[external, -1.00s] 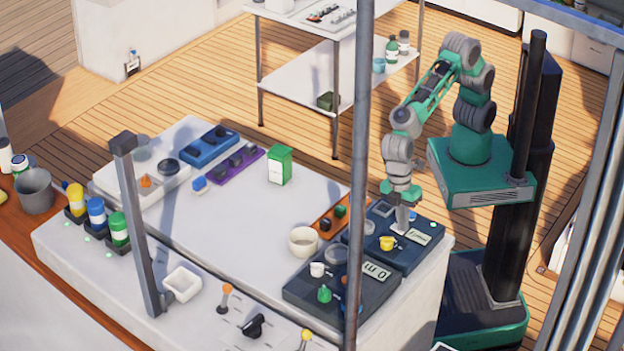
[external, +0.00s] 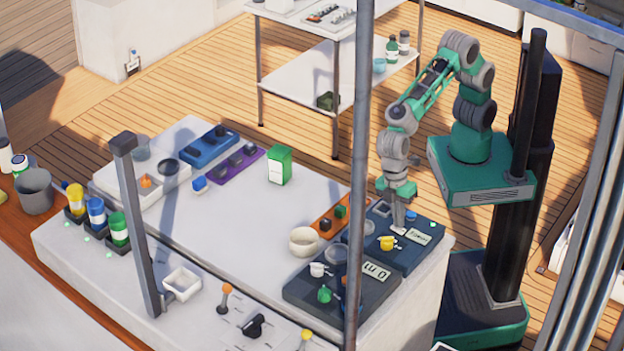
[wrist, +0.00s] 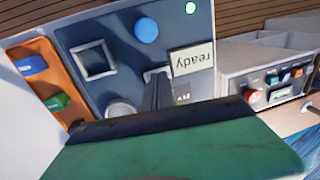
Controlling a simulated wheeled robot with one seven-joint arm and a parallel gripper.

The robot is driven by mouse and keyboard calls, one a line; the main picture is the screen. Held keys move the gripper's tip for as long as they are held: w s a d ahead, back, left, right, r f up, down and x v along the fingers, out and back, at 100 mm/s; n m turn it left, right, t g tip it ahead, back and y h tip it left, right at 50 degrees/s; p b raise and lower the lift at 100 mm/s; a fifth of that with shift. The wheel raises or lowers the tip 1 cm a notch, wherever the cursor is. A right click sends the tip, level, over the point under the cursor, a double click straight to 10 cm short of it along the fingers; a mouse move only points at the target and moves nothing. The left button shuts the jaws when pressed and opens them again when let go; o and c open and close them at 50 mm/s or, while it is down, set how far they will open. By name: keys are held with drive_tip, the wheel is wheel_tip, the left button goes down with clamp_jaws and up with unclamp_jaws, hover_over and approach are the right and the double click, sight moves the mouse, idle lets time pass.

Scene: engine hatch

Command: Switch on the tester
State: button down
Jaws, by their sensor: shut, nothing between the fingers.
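The tester appears to be the dark blue panel (external: 408,255) at the right end of the white counter. In the wrist view, the panel (wrist: 115,25) carries a blue round button (wrist: 146,30), a square frame (wrist: 93,60), a lit green lamp (wrist: 190,7) and a label or display reading "ready" (wrist: 192,58), upside down. My gripper (wrist: 157,78) is shut and empty, its tips down at the panel beside the display. A pale part shows at the tips; the fingers mostly hide it, and contact is unclear. My gripper (external: 398,229) also shows in the external view.
A yellow cup (external: 387,243) stands close to my gripper on the panel. A darker unit with a display (external: 376,271) lies in front. The counter's middle is mostly clear.

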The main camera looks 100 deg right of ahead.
sight(403, 231)
wheel_tip(403, 231, up, 14)
drive_tip(key=s+a+p, duration=0.1)
drive_tip(key=shift+s+a+f+p, duration=0.15)
drive_tip(key=shift+f+p, duration=0.05)
drive_tip(key=shift+p, duration=0.1)
